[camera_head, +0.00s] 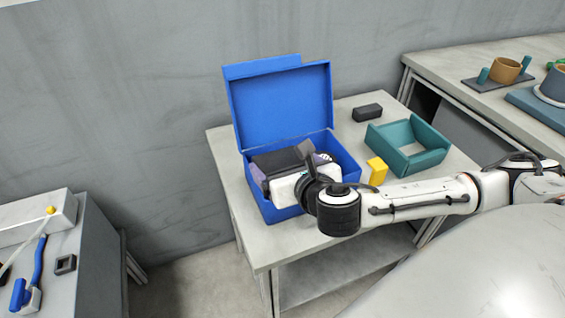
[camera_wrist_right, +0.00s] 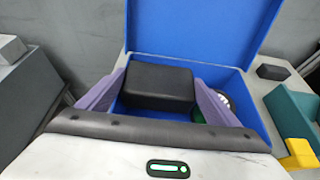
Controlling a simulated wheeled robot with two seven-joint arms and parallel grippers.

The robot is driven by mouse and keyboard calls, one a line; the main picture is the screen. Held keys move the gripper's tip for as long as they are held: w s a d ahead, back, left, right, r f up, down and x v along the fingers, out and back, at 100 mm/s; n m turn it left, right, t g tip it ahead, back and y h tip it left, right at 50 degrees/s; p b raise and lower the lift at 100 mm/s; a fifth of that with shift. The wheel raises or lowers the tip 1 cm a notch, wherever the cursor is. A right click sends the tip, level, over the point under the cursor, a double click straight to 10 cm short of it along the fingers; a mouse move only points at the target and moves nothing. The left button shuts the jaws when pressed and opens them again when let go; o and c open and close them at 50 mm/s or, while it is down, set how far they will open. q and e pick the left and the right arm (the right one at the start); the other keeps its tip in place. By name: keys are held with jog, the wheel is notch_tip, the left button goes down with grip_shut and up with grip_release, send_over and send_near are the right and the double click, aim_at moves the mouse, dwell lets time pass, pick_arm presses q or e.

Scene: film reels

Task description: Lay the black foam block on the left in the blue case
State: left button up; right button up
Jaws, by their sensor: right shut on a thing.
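The blue case (camera_head: 282,212) stands on the table with its lid (camera_head: 285,105) open and upright at the back. My right gripper (camera_head: 288,170) is inside or just above the case opening. Its purple fingers are shut on a black foam block (camera_head: 280,159). In the right wrist view the block (camera_wrist_right: 158,86) sits between the two fingers (camera_wrist_right: 158,98), towards the left and middle of the case (camera_wrist_right: 237,82). I cannot tell whether the block touches the case floor. My left gripper is not in view.
A whitish ribbed item (camera_wrist_right: 222,98) and something green lie in the case, partly behind the right finger. A teal tray (camera_head: 435,158), a yellow block (camera_head: 377,170) and another dark block (camera_head: 367,112) are right of the case. Side tables stand left and right.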

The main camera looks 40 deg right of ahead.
jog(key=o, duration=0.9)
jog(key=shift+s+f, duration=0.25)
jog(key=shift+f, duration=0.5)
jog(key=shift+w+r, duration=0.1)
jog(key=shift+r, duration=0.4)
jog(key=v, duration=0.5)
jog(key=shift+w+a+r+p, duration=0.1)
jog(key=shift+a+r+p, duration=0.05)
jog(key=shift+r+p, duration=0.15)
jog(key=p, duration=0.7)
send_near(281, 165)
jog(key=s+r, duration=0.2)
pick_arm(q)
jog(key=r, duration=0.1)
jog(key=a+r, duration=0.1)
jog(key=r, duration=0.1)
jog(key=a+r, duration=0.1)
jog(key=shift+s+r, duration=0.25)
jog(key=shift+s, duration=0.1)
pick_arm(e)
jog(key=shift+a+f, duration=0.15)
jog(key=shift+f, duration=0.1)
